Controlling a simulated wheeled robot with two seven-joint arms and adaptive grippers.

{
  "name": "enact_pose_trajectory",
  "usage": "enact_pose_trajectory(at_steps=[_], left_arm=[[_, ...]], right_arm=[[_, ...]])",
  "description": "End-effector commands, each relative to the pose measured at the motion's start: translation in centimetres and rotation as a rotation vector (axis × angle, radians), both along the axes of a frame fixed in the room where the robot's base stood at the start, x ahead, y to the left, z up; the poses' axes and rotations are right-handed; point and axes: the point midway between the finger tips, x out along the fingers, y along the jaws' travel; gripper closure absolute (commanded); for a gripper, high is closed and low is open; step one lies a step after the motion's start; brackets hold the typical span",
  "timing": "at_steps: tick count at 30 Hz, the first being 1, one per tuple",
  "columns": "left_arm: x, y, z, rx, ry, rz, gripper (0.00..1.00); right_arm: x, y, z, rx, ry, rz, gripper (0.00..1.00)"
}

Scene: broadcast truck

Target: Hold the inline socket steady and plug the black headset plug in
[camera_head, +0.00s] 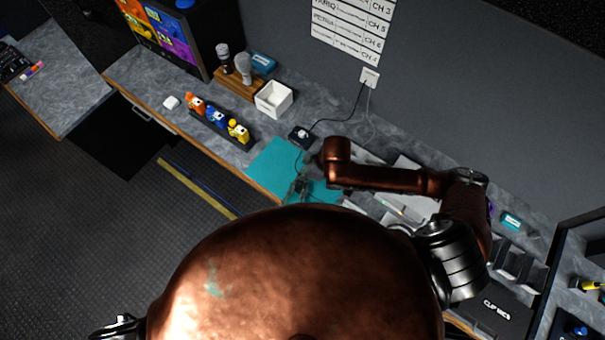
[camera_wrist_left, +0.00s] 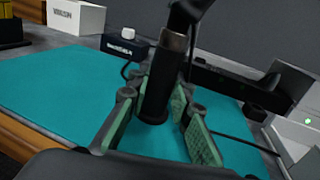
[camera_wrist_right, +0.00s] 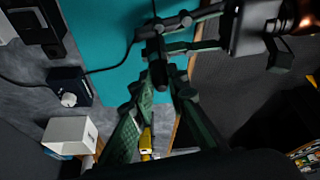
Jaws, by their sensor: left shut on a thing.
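My left gripper (camera_wrist_left: 160,105) is shut on a black cylinder, the inline socket (camera_wrist_left: 157,92), which stands roughly upright over the teal mat in the left wrist view. A brownish collar tops it, and a dark part above runs out of view. In the right wrist view my left gripper (camera_wrist_right: 165,35) comes in from the right, above a black cylindrical end (camera_wrist_right: 157,72). My right gripper (camera_wrist_right: 166,88) has its fingertips close around that end; I cannot tell whether they touch it. In the head view my right gripper (camera_head: 312,162) is over the mat. I cannot make out the black headset plug clearly.
The teal mat (camera_head: 273,166) lies on the grey counter, with a small black box (camera_head: 300,134) and its cable behind. Papers lie right of the mat under my right arm.

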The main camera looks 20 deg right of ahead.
Motion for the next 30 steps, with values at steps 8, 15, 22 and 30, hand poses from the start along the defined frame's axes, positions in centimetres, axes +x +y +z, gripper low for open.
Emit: enact_pose_trajectory(at_steps=[8,15,22,30], left_arm=[[0.0,0.0,0.0,0.0,0.0,0.0,1.0],[0.0,0.0,0.0,-0.001,-0.001,0.0,1.0],[0.0,0.0,0.0,0.0,0.0,0.0,1.0],[0.0,0.0,0.0,0.0,0.0,0.0,1.0]], right_arm=[[0.0,0.0,0.0,0.0,0.002,-0.001,0.67],[0.0,0.0,0.0,0.0,0.002,-0.001,0.66],[-0.3,-0.5,1.4,0.0,-0.001,0.0,0.66],[-1.6,-2.3,6.5,-0.001,-0.002,0.0,0.66]])
